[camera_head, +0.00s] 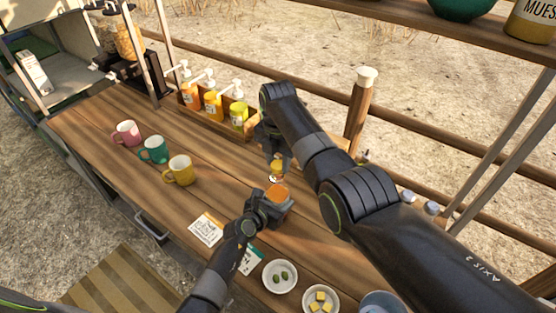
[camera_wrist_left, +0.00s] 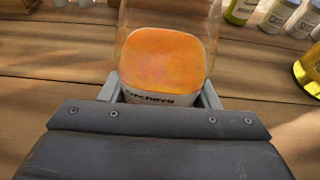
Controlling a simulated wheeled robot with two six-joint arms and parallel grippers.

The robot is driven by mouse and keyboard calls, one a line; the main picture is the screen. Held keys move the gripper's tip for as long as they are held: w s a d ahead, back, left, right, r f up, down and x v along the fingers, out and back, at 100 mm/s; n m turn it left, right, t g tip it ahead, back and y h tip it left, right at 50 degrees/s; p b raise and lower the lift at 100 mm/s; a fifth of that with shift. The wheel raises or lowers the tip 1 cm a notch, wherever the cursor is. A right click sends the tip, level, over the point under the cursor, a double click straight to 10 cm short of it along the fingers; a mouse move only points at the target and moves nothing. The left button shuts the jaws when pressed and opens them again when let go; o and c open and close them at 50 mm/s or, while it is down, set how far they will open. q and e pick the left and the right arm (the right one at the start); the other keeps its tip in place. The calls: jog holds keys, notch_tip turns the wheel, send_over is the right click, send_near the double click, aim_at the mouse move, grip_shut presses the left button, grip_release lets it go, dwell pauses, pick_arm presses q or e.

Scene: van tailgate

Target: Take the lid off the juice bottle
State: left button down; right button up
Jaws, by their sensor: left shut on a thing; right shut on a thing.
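The juice bottle (camera_head: 277,193) has orange juice in its lower part and clear walls above. In the left wrist view the bottle (camera_wrist_left: 165,62) stands between the fingers, with a dark-lettered pale label low on it. My left gripper (camera_wrist_left: 160,97) is shut on the bottle's lower body. My right gripper (camera_head: 274,160) reaches down from above and is shut on a small yellowish piece, apparently the lid (camera_head: 277,168), at the bottle's top. Whether the lid is apart from the neck cannot be told. The bottle's top is outside the left wrist view.
Pink (camera_head: 127,133), green (camera_head: 154,150) and yellow (camera_head: 180,170) mugs stand to the left. Pump bottles (camera_head: 213,104) sit in a wooden box behind. A card (camera_head: 206,229) and small bowls (camera_head: 280,276) lie in front. The counter (camera_head: 110,185) is clear around the mugs.

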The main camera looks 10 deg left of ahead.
aim_at(278, 164)
jog(key=shift+r, duration=2)
pick_arm(q)
jog(key=shift+c, duration=2.1)
grip_release()
